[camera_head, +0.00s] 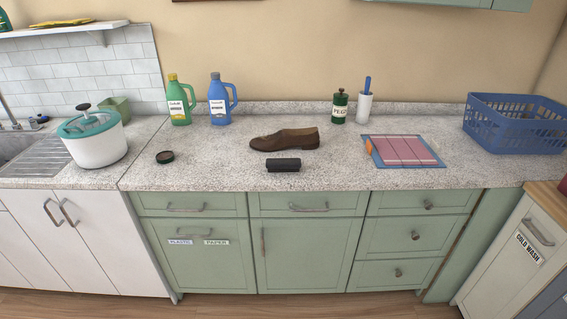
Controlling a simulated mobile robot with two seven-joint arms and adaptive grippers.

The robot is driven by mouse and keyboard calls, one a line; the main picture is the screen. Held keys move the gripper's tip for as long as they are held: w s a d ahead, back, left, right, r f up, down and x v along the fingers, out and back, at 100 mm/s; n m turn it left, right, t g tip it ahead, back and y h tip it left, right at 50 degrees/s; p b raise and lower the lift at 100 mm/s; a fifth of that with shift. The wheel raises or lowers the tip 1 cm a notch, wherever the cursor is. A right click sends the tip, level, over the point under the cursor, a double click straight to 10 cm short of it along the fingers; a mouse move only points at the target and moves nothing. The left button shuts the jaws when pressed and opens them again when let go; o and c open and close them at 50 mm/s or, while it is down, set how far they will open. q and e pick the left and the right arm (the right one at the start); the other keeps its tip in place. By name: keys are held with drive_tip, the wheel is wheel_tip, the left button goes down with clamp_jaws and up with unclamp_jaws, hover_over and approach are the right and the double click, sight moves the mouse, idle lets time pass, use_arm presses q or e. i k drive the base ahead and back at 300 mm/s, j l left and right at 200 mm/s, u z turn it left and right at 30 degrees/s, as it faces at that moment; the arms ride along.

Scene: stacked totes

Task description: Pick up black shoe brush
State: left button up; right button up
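The black shoe brush (283,165) lies on the speckled counter (220,172), close to the front edge and near the middle of the camera_head view. It is a small dark block lying lengthwise from left to right. A brown shoe (285,140) sits just behind it, toe to the left, and looks apart from the brush. Neither of my grippers shows in this view.
A small dark round tin (165,157) lies left of the brush. A pink-and-blue folded item (402,151) and a blue basket (514,121) are at right. Green (179,101) and blue (220,100) bottles stand at the back. The counter beside the brush is clear.

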sight(273, 165)
drive_tip(key=i+j+z, duration=0.1)
drive_tip(key=i+j, duration=0.85)
drive_tip(key=j, duration=0.15)
drive_tip(key=l+z, duration=0.05)
